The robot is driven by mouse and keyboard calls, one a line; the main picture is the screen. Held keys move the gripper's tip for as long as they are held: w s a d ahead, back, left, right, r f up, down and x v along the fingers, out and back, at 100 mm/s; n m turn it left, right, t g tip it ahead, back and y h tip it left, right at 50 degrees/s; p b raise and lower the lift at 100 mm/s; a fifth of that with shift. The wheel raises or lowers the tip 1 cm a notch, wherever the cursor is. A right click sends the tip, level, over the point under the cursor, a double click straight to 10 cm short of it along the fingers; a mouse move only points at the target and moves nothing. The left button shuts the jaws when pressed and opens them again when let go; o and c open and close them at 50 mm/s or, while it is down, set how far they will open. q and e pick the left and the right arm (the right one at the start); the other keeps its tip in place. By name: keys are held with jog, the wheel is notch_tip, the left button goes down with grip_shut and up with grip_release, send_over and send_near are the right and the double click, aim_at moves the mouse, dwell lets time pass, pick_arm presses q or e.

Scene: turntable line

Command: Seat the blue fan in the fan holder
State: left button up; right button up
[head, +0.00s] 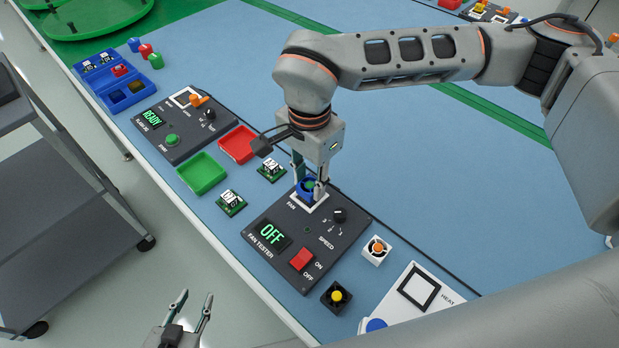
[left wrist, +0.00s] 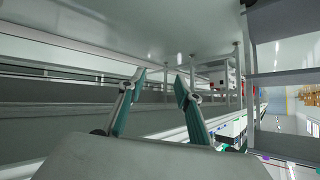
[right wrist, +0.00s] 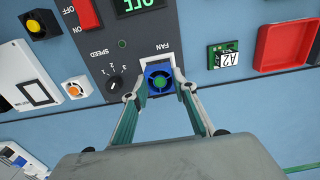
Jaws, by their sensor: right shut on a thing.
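The blue fan (head: 306,188) has a green hub and is at the white square fan holder (head: 311,207) on the dark fan tester (head: 280,222). My right gripper (head: 309,190) is shut on the fan from two sides. The right wrist view shows the blue fan (right wrist: 159,81) between the fingertips, over the white holder (right wrist: 158,58); I cannot tell whether it is fully down in it. The tester display reads OFF. My left gripper (head: 196,300) is open and empty, off the table's near edge; its spread fingers also show in the left wrist view (left wrist: 160,80).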

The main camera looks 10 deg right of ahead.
dwell(0.3)
jog(key=shift+f, duration=0.4)
jog(key=shift+f, duration=0.3)
jog(key=shift+f, duration=0.1)
dwell(0.3)
jog(key=o, duration=1.1)
notch_tip(320, 180, up, 12)
jog(key=shift+r, duration=0.1)
